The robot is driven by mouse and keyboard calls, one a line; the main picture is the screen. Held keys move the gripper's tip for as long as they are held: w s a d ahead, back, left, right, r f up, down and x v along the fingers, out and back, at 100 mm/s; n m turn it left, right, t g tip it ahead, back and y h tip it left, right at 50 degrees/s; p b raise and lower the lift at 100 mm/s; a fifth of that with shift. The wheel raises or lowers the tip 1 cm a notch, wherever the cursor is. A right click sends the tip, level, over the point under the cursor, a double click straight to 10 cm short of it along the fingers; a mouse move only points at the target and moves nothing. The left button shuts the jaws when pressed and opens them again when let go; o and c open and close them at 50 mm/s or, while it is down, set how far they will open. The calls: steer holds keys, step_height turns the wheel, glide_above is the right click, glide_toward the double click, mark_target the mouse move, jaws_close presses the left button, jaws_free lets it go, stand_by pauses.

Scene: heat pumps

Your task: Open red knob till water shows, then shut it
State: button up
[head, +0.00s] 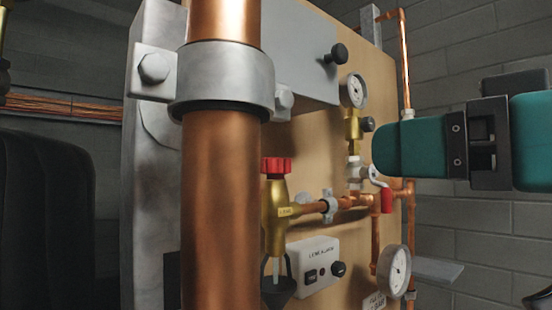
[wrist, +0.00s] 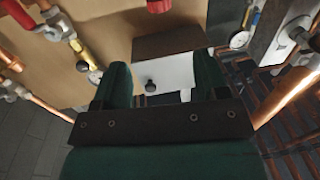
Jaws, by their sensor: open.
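The red knob (head: 276,166) sits on top of a brass valve (head: 277,212) on the wooden board, just right of the thick copper pipe in the head view. A dark funnel (head: 279,290) stands under the valve's outlet, and I see no water there. My gripper (head: 412,148) is at the right of the head view, well to the right of the knob and apart from it. In the wrist view its two teal fingers (wrist: 162,72) are spread with nothing between them. A red piece, apparently the knob (wrist: 158,6), is cut off at the top edge there.
The thick copper pipe (head: 222,190) with its grey clamp stands close in front. A red-handled lever valve (head: 386,200), gauges (head: 399,271) and thin pipes crowd the board near my gripper. A white alarm box (head: 313,266) is below the valve. A grey cover (head: 300,50) juts out above.

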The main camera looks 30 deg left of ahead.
mark_target(289, 162)
steer(key=w+a+p, duration=0.1)
steer(key=a+p, duration=0.1)
steer(key=a, duration=0.3)
steer(key=w+a+p, duration=0.1)
steer(key=a+p, duration=0.1)
steer(key=a, duration=0.3)
steer(key=a+p, duration=0.3)
steer(key=a, duration=0.2)
steer(key=shift+w, duration=0.4)
steer(key=shift+a+f, duration=0.1)
steer(key=shift+a, duration=0.25)
steer(key=c, duration=0.9)
steer(key=shift+w+f, duration=0.1)
steer(key=shift+w, duration=0.05)
